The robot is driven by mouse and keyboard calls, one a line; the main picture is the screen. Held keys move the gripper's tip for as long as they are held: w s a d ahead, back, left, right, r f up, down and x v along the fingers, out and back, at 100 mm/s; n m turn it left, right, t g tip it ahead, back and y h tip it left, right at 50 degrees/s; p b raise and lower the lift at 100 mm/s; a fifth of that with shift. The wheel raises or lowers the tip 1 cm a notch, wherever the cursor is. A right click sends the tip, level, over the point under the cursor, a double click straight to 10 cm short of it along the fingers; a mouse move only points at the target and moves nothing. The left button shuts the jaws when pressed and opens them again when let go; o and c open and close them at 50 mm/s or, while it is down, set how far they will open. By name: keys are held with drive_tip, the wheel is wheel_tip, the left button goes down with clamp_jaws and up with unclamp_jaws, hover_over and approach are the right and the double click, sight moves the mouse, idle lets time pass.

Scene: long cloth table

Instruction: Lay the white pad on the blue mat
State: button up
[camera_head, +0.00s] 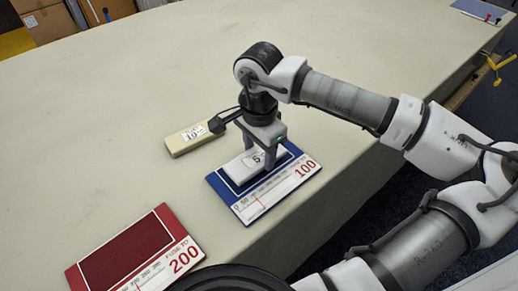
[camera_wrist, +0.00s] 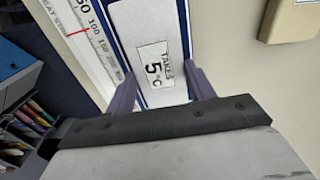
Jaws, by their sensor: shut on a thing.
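The white pad (camera_head: 240,167) has a small label with a 5 on it. In the wrist view the pad (camera_wrist: 145,22) lies between my two fingers. My gripper (camera_head: 262,157) points down and is shut on the pad; its fingers also show in the wrist view (camera_wrist: 160,82). The blue mat (camera_head: 221,188) has a white scale strip marked 100. The pad is over the mat's blue area, with blue border showing around it. I cannot tell whether the pad touches the mat. My gripper hides the pad's far right part.
A beige block (camera_head: 186,140) with a label lies just behind and left of the blue mat. A dark red mat (camera_head: 128,252) marked 200 lies at the front left. The table edge runs close to the blue mat's right. The cloth table (camera_head: 120,110) is clear at far left.

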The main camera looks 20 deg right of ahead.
drive_tip(key=shift+f+b, duration=0.3)
drive_tip(key=shift+b, duration=0.1)
idle(0.7)
drive_tip(key=o, duration=1.1)
drive_tip(key=shift+c, duration=0.2)
drive_tip(key=shift+r, duration=0.1)
